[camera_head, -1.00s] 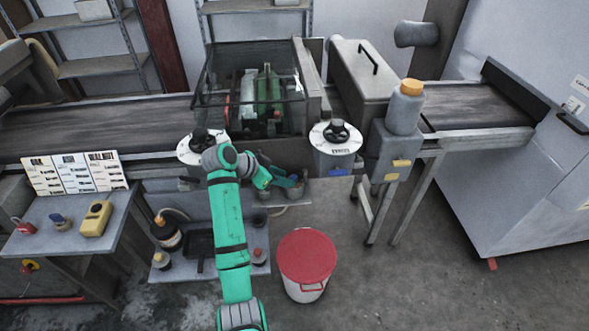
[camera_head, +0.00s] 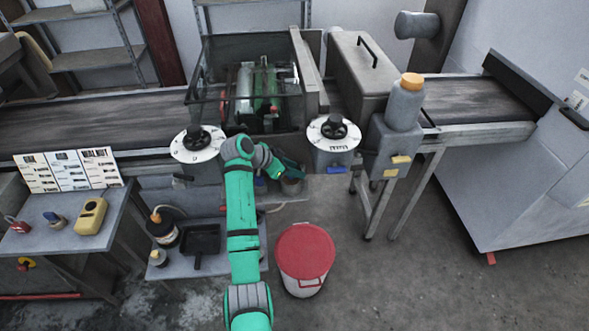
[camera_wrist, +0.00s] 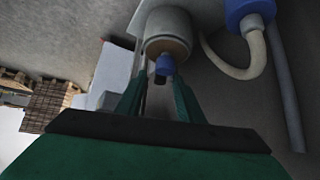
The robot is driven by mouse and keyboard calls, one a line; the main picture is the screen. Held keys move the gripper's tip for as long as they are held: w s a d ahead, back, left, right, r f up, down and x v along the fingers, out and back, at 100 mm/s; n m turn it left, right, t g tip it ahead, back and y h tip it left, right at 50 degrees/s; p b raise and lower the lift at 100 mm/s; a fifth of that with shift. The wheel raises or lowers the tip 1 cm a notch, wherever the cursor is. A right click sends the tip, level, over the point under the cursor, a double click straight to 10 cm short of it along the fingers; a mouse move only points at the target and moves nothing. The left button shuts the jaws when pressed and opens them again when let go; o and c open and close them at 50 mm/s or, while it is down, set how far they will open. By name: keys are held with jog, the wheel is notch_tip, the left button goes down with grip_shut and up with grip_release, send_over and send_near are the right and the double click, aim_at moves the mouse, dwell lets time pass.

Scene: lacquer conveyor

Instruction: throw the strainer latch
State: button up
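In the wrist view a pale grey cylindrical housing with a tan rim (camera_wrist: 167,30), which looks like the strainer, hangs ahead of my gripper. A small blue piece (camera_wrist: 165,65), possibly its latch, sticks out at the near end. My gripper (camera_wrist: 158,80) is open, with one green finger on each side of the line to the blue piece. I cannot tell whether either finger touches it. The latch cannot be made out there.
A blue fitting (camera_wrist: 248,14) with a pale hose (camera_wrist: 240,68) is close right in the wrist view. In the head view two dials (camera_head: 198,144) (camera_head: 333,132) flank my arm. A red-lidded bucket (camera_head: 305,252) stands on the floor right of it. Open floor lies further right.

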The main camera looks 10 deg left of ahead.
jog(key=shift+w+d, duration=0.15)
jog(key=shift+d, duration=0.1)
jog(key=shift+a, duration=0.1)
grip_shut()
jog(key=d+n+t+y, duration=0.1)
jog(key=n, duration=0.1)
jog(key=d+n+y, duration=0.1)
jog(key=n, duration=0.1)
jog(key=shift+t+y, duration=0.3)
jog(key=shift+t, duration=0.1)
jog(key=shift+d+n+t+y, duration=0.2)
jog(key=shift+d+n+y, duration=0.1)
jog(key=shift+n+y, duration=0.4)
jog(key=shift+d+n+t+y, duration=0.2)
jog(key=shift+d+n+y, duration=0.15)
jog(key=shift+n, duration=0.55)
grip_release()
